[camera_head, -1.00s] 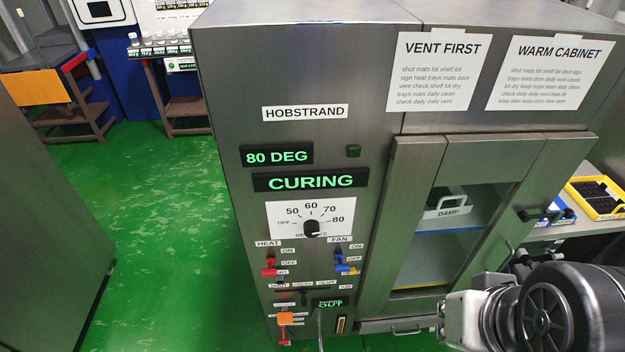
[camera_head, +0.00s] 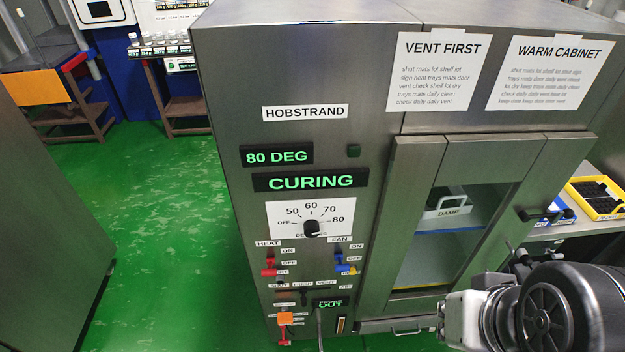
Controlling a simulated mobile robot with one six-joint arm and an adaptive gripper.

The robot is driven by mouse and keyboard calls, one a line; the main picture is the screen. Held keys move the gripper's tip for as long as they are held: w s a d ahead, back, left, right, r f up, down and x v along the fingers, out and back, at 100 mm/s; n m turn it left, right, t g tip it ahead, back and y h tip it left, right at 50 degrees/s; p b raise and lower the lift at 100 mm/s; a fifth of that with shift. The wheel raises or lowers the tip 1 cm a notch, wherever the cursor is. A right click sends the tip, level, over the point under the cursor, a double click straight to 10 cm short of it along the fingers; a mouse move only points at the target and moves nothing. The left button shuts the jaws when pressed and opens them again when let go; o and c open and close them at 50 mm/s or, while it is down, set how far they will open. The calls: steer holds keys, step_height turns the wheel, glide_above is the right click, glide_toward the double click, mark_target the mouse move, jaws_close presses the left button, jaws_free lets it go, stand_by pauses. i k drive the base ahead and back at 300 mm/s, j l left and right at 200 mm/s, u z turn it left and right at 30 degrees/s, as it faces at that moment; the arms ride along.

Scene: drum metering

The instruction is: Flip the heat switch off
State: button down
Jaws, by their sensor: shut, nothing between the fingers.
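The heat switch (camera_head: 268,269) is a small red switch under the HEAT label on the lower left of the steel cabinet's front panel. ON and OFF labels sit to its right. Its lever is too small to tell which position it is in. The display above reads 80 DEG (camera_head: 277,156) and a second one reads CURING (camera_head: 310,181). Part of my arm shows at the lower right, well to the right of the switch and apart from it. My gripper's fingers are not visible.
A blue fan switch (camera_head: 343,268) sits right of the heat switch, below a dial (camera_head: 311,228). The windowed cabinet door (camera_head: 413,215) is right of the panel. Green floor (camera_head: 150,220) lies open at left.

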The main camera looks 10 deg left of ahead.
mark_target(268, 271)
steer(key=u, duration=1.25)
steer(key=i+j+z, duration=0.1)
steer(key=j+z, duration=0.3)
steer(key=j, duration=0.15)
steer(key=j+z, duration=0.4)
steer(key=j, duration=0.15)
